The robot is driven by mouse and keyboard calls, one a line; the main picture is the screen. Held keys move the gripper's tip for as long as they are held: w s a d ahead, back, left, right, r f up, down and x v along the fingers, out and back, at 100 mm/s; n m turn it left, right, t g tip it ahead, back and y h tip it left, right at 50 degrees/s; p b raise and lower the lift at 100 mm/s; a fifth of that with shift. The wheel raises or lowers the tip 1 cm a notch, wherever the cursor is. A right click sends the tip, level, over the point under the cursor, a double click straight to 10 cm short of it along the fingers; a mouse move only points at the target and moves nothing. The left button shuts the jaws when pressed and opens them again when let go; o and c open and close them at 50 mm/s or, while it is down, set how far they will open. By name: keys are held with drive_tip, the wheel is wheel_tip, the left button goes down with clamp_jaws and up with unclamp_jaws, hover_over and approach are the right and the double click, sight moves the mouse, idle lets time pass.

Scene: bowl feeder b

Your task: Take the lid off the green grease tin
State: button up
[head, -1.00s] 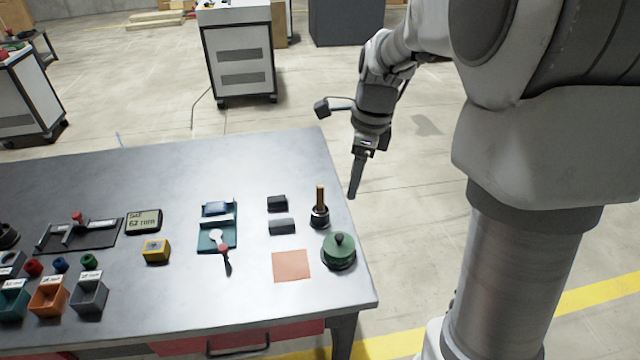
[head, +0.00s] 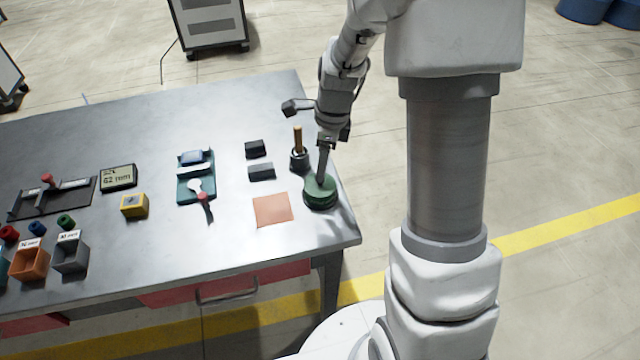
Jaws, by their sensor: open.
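The green grease tin (head: 322,197) stands near the right edge of the metal table, with its green lid (head: 313,187) on top. My gripper (head: 321,180) points down over the lid, with its fingertips at the lid's knob. The fingers hide the knob, so I cannot tell whether they touch it. The gripper is open.
A dark pot with a wooden-handled brush (head: 298,150) stands just behind the tin, close to my gripper. An orange square (head: 272,209) lies left of the tin. Dark and grey blocks (head: 261,172) lie beyond it. The table's right edge (head: 345,215) is close to the tin.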

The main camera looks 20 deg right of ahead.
drive_tip(key=f, duration=0.3)
drive_tip(key=shift+a+f, duration=0.2)
drive_tip(key=shift+f, duration=0.2)
clamp_jaws()
